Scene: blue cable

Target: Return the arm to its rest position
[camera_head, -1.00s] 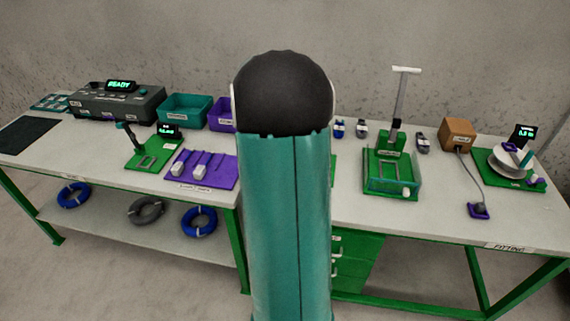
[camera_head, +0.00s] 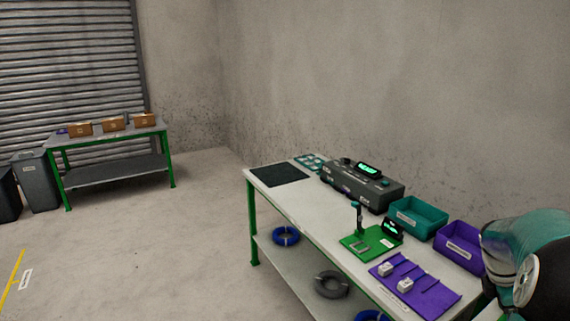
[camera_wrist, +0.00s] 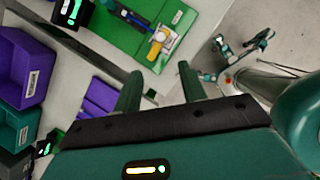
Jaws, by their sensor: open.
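My gripper (camera_wrist: 159,72) shows in the wrist view with two dark green fingers standing apart. Nothing is between them. Part of my arm (camera_head: 522,262) fills the lower right corner of the head view, beside the workbench (camera_head: 300,262). The gripper itself does not show in the head view.
On the bench are a dark mat (camera_head: 278,176), a grey device (camera_head: 362,186), a teal bin (camera_head: 419,217), a purple bin (camera_head: 459,240), a green fixture (camera_head: 370,240) and a purple board (camera_head: 425,297). Open floor (camera_head: 170,255) lies left. A farther table (camera_head: 112,137) holds boxes.

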